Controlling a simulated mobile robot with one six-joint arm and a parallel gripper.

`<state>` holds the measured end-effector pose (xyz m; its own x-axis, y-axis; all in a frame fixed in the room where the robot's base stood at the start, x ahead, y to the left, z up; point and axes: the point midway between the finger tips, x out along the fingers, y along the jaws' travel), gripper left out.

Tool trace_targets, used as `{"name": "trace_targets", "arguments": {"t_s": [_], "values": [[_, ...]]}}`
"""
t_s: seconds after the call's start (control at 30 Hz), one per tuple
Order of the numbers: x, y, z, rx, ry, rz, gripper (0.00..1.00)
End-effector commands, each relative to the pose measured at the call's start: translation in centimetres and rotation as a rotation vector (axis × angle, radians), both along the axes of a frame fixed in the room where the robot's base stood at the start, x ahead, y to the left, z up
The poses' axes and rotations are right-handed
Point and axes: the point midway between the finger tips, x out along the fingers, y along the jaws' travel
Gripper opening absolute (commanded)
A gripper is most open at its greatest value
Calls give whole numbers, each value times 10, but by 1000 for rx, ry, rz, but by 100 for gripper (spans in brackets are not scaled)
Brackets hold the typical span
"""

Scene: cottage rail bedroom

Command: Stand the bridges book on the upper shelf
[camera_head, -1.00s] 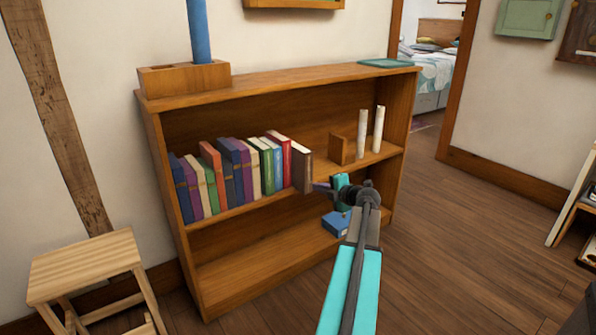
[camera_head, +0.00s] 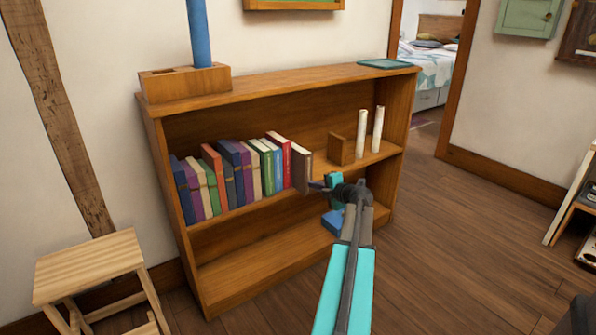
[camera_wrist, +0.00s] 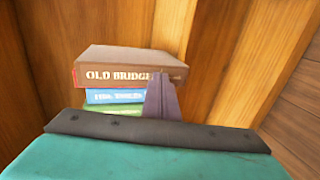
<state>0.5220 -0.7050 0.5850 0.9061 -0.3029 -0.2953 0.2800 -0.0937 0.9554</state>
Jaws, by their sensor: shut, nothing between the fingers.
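The brown bridges book (camera_head: 302,171) stands about upright on the upper shelf (camera_head: 322,174), at the right end of a row of books. In the wrist view its spine reads "OLD BRIDG…" (camera_wrist: 110,76), with the end of the title behind my finger. My gripper (camera_head: 314,184) is shut and empty. Its tips are just right of the book's lower part in the head view. In the wrist view my gripper (camera_wrist: 163,85) overlaps the right part of the spine; I cannot tell whether it touches.
Several books (camera_head: 228,172) fill the shelf to the left. A wooden block (camera_head: 340,149) and two white cylinders (camera_head: 369,132) stand to the right. A blue object (camera_head: 333,222) lies on the lower shelf, partly behind my arm. A stool (camera_head: 88,264) stands at front left.

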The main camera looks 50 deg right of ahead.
Motion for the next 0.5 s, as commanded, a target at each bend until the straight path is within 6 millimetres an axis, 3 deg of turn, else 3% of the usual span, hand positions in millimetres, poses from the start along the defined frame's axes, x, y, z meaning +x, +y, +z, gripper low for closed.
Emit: {"name": "trace_targets", "arguments": {"t_s": [0.5], "values": [[12, -4, 1, 0, 0, 1, 0]]}}
